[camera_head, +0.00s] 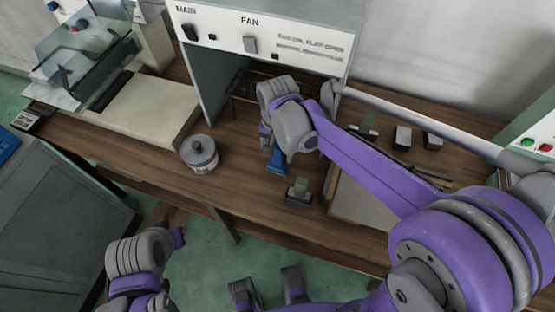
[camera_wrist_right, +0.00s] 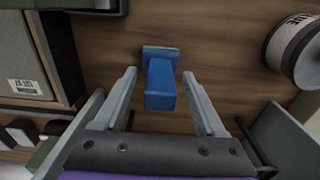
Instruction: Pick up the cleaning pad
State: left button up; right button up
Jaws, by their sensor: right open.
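The cleaning pad (camera_wrist_right: 160,88) looks like a blue block handle on a flat base with a greenish edge. It stands on the wooden bench, and in the head view its blue part (camera_head: 277,161) shows just below my right wrist. My right gripper (camera_wrist_right: 159,74) is open, with one finger on each side of the blue handle and gaps between. In the head view the right fingers are mostly hidden by the wrist. My left arm (camera_head: 140,255) hangs low in front of the bench; its jaws cannot be made out clearly.
A green-handled block (camera_head: 298,191) is close on the right, beside a flat tray (camera_head: 355,205). A fume cabinet (camera_head: 262,40) stands behind.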

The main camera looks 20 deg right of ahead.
grip_shut()
jog(key=shift+r, duration=0.1)
dwell(0.3)
